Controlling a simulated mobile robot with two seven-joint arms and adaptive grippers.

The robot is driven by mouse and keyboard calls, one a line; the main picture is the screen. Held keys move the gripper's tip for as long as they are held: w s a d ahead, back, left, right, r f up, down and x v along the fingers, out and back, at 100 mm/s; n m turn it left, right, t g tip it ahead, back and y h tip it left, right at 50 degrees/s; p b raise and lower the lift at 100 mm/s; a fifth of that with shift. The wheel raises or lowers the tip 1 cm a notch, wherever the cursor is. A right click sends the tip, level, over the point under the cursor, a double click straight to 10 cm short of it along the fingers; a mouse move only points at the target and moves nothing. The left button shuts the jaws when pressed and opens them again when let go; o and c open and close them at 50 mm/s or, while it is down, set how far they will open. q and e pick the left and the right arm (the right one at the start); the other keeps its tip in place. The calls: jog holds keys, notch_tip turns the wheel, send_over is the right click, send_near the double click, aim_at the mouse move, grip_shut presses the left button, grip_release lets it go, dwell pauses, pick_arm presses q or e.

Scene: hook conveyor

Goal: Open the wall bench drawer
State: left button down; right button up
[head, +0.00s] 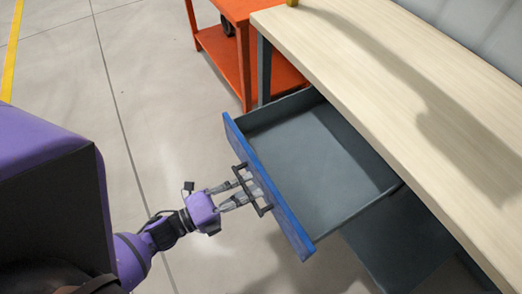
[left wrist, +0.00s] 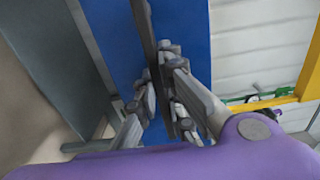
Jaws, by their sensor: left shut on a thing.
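The wall bench drawer (head: 310,165) is pulled well out from under the bench, and its grey inside is empty. Its blue front (head: 288,219) carries a dark bar handle (head: 241,175). My left gripper (head: 250,190) is shut on the handle, with its fingers at either side of the bar. In the left wrist view my left gripper (left wrist: 158,92) is closed around the dark handle (left wrist: 145,35), in front of the blue drawer front (left wrist: 195,40). My right gripper is not in view.
The pale wooden bench top (head: 400,95) overhangs the drawer, with a grey leg (head: 264,70) at its near corner. An orange cart (head: 244,55) stands behind the drawer. The grey floor (head: 150,100) at the left is clear. A yellow frame (left wrist: 312,70) shows at the right in the wrist view.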

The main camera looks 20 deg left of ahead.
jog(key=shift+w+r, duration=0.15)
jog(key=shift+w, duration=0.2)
pick_arm(q)
jog(key=c, duration=1.8)
grip_release()
jog(key=shift+c, duration=0.2)
jog(key=shift+s, duration=0.1)
jog(key=v, duration=1.2)
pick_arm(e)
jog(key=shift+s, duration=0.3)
pick_arm(q)
jog(key=w+a+f+n+g+y+p, duration=0.1)
jog(key=a+f+n+y, duration=0.1)
jog(key=f+n+y, duration=0.35)
jog(key=w+a+f+n+g+y+p, duration=0.1)
jog(key=a+f+n+y, duration=0.15)
jog(key=n, duration=0.65)
jog(key=s+d+n+g+y+p, duration=0.2)
jog(key=s+d+n, duration=0.4)
jog(key=d+n, duration=0.3)
jog(key=shift+s+f+n+g+p, duration=0.2)
jog(key=shift+n+g+p, duration=0.5)
jog(key=shift+g, duration=0.3)
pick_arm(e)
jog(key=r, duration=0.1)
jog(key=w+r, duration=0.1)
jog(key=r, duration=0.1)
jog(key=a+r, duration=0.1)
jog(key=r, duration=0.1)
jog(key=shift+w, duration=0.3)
